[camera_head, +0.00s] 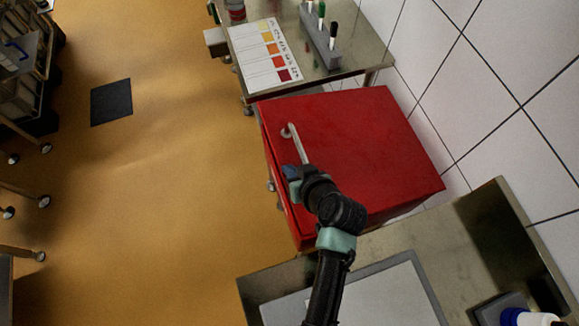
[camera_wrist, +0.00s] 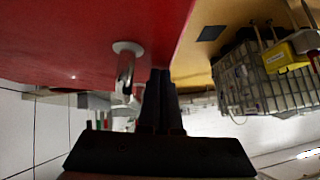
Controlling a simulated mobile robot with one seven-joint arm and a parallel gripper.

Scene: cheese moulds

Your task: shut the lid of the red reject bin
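The red reject bin (camera_head: 286,213) stands between two steel tables. Its red lid (camera_head: 355,140) covers the top; I cannot tell whether it sits fully down. A pale metal bar handle (camera_head: 297,142) is on the lid near its left edge. In the wrist view the red surface (camera_wrist: 75,40) fills the upper left, with the handle (camera_wrist: 126,72) on it. My gripper (camera_head: 291,172) is at the lid's left edge, near the handle's lower end. Its dark fingers (camera_wrist: 160,75) are together with nothing seen between them, and the handle is beside them.
A steel table (camera_head: 347,60) with a colour chart (camera_head: 265,58) and a pen rack (camera_head: 320,38) stands behind the bin. A steel counter (camera_head: 440,240) is in front. A tiled wall (camera_head: 480,80) bounds the right. The orange floor at left is clear around a dark mat (camera_head: 111,102).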

